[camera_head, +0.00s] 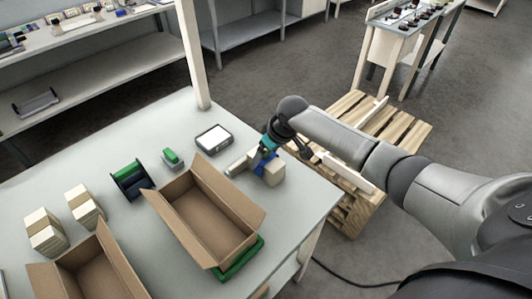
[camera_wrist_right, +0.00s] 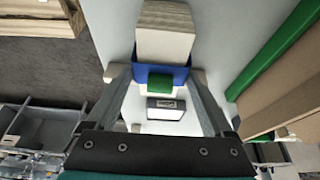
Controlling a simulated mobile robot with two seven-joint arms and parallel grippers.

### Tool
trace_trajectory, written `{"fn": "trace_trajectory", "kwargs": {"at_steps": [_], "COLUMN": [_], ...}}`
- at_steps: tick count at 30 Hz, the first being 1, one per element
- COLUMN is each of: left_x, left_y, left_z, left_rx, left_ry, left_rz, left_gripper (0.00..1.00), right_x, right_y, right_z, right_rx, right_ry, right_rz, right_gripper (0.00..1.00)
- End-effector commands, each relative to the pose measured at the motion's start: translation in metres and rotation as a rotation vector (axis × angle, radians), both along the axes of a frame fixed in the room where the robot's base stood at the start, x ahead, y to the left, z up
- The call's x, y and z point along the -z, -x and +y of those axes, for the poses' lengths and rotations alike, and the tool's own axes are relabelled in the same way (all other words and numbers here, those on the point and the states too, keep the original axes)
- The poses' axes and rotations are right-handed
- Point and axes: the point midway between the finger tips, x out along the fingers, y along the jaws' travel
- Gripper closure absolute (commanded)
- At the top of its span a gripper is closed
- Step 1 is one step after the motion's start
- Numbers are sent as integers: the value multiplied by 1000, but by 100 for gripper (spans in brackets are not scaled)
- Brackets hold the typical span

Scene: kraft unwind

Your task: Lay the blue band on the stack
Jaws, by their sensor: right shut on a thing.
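The blue band (camera_head: 260,164) is at the near right part of the grey table, against a cream stack (camera_head: 274,175). In the right wrist view the blue band (camera_wrist_right: 180,73) spans between the fingertips, across the near end of the stack (camera_wrist_right: 165,43). I cannot tell whether it rests on the stack or is only held against it. My right gripper (camera_head: 258,162) is shut on the blue band; its fingers (camera_wrist_right: 154,76) are at either side of it. A small green piece (camera_wrist_right: 160,87) shows at the band's middle. My left gripper is not in view.
An open carton (camera_head: 213,220) stands left of the stack, over a green tray (camera_head: 240,262). A wooden pallet (camera_head: 390,128) lies beyond the table.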

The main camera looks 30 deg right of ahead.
Motion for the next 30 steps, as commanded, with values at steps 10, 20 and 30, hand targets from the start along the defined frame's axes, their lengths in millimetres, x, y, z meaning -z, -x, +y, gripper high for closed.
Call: {"fn": "trace_trajectory", "kwargs": {"at_steps": [10,20,30], "left_x": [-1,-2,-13], "left_y": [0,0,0], "left_z": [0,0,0], "left_rx": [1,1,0], "left_ry": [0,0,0], "left_rz": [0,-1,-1], "left_gripper": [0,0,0], "right_x": [2,-2,-46], "right_y": [0,1,18], "right_z": [0,-1,-7], "right_rx": [0,-1,-1], "right_ry": [0,0,1], "right_rz": [0,0,-1], "right_gripper": [0,0,0]}}
